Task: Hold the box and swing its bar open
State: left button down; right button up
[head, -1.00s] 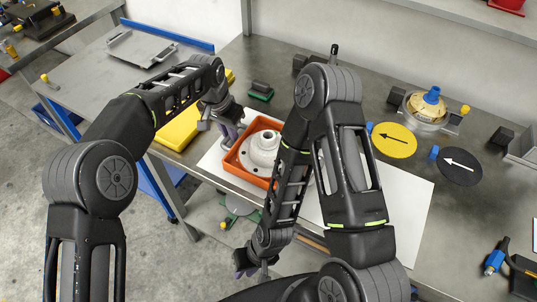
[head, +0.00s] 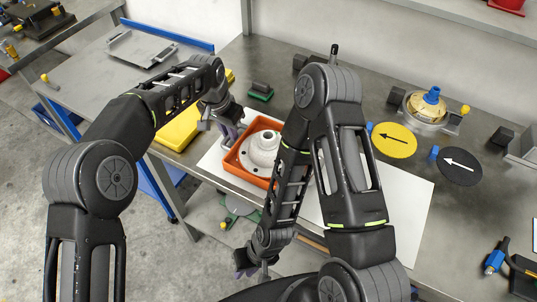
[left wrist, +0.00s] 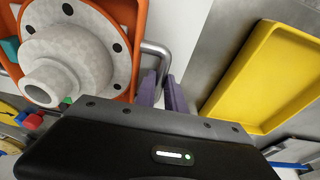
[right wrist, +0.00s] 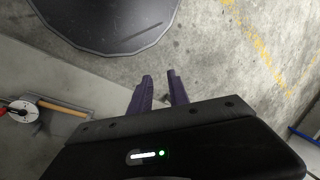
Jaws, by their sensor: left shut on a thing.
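The box (head: 229,163) is an open orange tray holding a pale round flanged part (head: 262,150). It lies on the white sheet at the table's front edge. My left gripper (head: 231,131) is at the box's left end; in the left wrist view (left wrist: 163,93) its purple fingers are shut on a bent metal handle (left wrist: 162,49) beside the orange wall. I cannot tell whether this handle is the bar. My right arm hides the box's right end. My right gripper (head: 245,271) hangs in front of the table edge, apart from the box; its fingers (right wrist: 159,88) are open and empty.
A yellow tray (left wrist: 268,75) lies left of the box. Yellow (head: 394,140) and black (head: 459,166) arrow discs and a brass-topped fixture (head: 427,107) stand at the right. The white sheet (head: 405,215) is bare right of my right arm.

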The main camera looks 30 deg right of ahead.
jog(key=shift+o, duration=1.4)
jog(key=w+a+r+g+y, duration=0.1)
jog(key=a+r+g, duration=0.1)
jog(key=r, duration=1)
jog(key=w+a+r+g+y, duration=0.1)
jog(key=w+r, duration=0.1)
jog(key=r, duration=0.9)
jog(key=w+d+r+h, duration=0.1)
jog(key=w+d+r, duration=0.2)
jog(key=d, duration=0.4)
jog(key=w+d+r+m+t+h, duration=0.1)
jog(key=w+d+r, duration=0.3)
jog(key=w+d, duration=0.2)
jog(key=w+d+r+t+h, duration=0.1)
jog(key=w+d+r, duration=0.3)
jog(key=d, duration=0.5)
jog(key=shift+w+m+h, duration=0.3)
jog(key=shift+w, duration=0.4)
jog(key=w+d+h, duration=0.1)
jog(key=d, duration=0.3)
jog(key=d+r+m, duration=0.1)
jog(key=d, duration=0.3)
jog(key=w+d+h, duration=0.1)
jog(key=d, duration=0.3)
jog(key=shift+w+r+m+h, duration=0.3)
jog(key=shift+r, duration=0.1)
